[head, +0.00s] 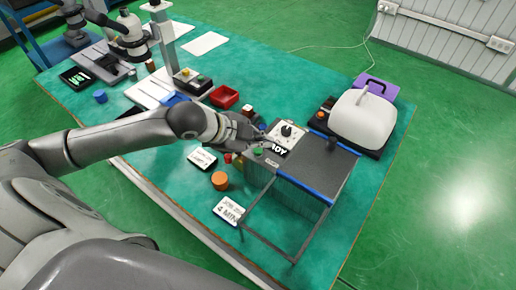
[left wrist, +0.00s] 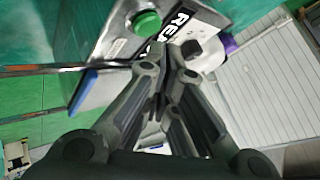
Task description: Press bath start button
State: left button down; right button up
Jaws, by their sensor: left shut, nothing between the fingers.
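The bath start button is probably the green button (head: 258,151) on the front of a grey machine (head: 258,173); "bath" lettering is not readable. The green button also shows in the left wrist view (left wrist: 147,22), on a metal plate beside a black display reading "READY" (left wrist: 178,22), partly hidden by my fingers. My left gripper (head: 262,137) is shut and empty, with its fingers over the machine's control end, close behind the button in the head view. In the left wrist view the fingertips (left wrist: 166,66) lie below and right of the button; contact is not visible. My right gripper is out of view.
A white panel with a black knob (head: 286,130) stands behind the button. A dark, blue-edged top (head: 318,168) with a frame adjoins it on the right. A white-covered device (head: 362,117), red tray (head: 224,97) and orange cylinder (head: 220,181) stand around on the green table.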

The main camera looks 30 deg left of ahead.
pick_arm(q)
jog(key=shift+f, duration=0.2)
jog(key=shift+f, duration=0.25)
jog(key=shift+f, duration=0.5)
dwell(0.8)
dwell(0.3)
jog(key=shift+r+p, duration=0.95)
jog(key=shift+p, duration=0.2)
